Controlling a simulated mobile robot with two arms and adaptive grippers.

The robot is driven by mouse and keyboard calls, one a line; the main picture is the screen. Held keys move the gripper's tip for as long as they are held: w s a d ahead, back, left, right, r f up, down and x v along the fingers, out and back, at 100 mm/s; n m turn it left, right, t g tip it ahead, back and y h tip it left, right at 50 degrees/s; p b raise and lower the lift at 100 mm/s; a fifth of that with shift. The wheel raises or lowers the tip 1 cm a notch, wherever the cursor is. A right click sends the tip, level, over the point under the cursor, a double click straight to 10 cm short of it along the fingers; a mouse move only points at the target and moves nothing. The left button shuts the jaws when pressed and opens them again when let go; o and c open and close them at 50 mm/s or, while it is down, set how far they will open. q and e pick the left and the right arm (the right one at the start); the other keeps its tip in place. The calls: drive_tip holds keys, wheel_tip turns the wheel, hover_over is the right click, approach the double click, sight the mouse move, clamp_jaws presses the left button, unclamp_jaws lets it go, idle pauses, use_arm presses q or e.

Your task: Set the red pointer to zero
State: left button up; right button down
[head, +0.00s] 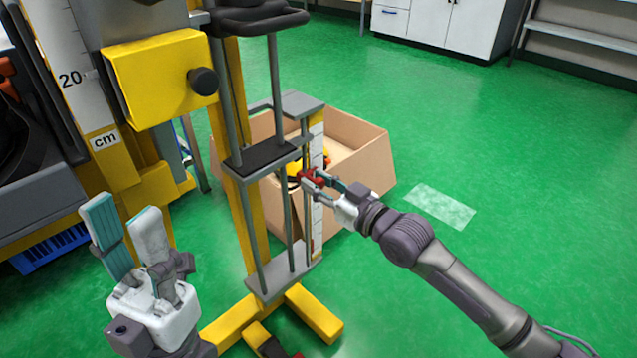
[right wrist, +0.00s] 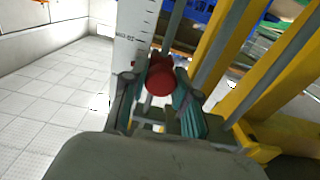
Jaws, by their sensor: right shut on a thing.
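The red pointer (head: 311,177) sits partway up the white scale (head: 317,222) on the drop tower's rod frame. My right gripper (head: 318,180) is shut on the pointer from the right side. In the right wrist view the pointer's round red knob (right wrist: 160,80) lies between the two fingers (right wrist: 158,100), with the scale (right wrist: 132,40) just behind and to the left. Which mark the pointer stands at cannot be read. My left gripper (head: 122,236) is open and empty at the lower left, fingers pointing up, apart from the tower.
The yellow tower column (head: 250,225) and grey rods stand left of the pointer, with a dark platform (head: 262,158) on them. A cardboard box (head: 370,165) is behind. A larger yellow post with a centimetre scale (head: 75,75) stands at left. Green floor is clear at right.

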sight(320, 180)
drive_tip(key=shift+r+p, duration=2.05)
drive_tip(key=shift+p, duration=0.15)
drive_tip(key=shift+f, duration=0.1)
drive_tip(key=c, duration=0.9)
unclamp_jaws()
drive_tip(key=shift+d, duration=0.1)
drive_tip(key=v, duration=1.2)
drive_tip(key=shift+c, duration=0.2)
